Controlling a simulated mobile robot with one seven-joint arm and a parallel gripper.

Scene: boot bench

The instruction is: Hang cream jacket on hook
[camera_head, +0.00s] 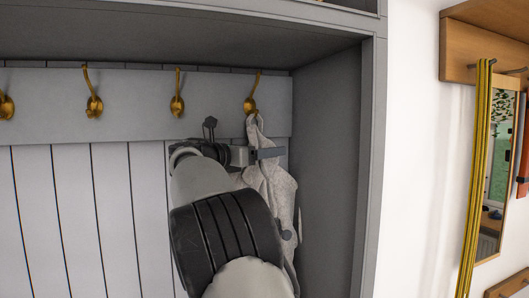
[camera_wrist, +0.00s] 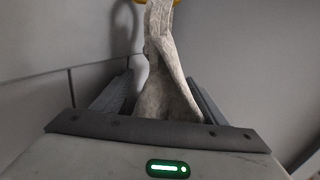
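The cream jacket (camera_head: 279,190) hangs as a narrow, folded drape below the rightmost gold hook (camera_head: 250,104). Its top reaches up to this hook, and cloth seems to be on it, though the exact contact is too small to tell. My gripper (camera_head: 262,154) is at the upper part of the jacket, just below the hook. In the wrist view, the jacket (camera_wrist: 162,70) runs between my two fingers up to a gold piece of the hook (camera_wrist: 150,2). The fingers stand apart on either side of the cloth. My arm hides part of the jacket.
Several gold hooks line the grey rail (camera_head: 135,125); those to the left, such as one hook (camera_head: 93,104), are bare. The grey side wall (camera_head: 325,170) stands close on the right, and a shelf (camera_head: 180,35) overhangs above. A mirror (camera_head: 497,165) hangs farther right.

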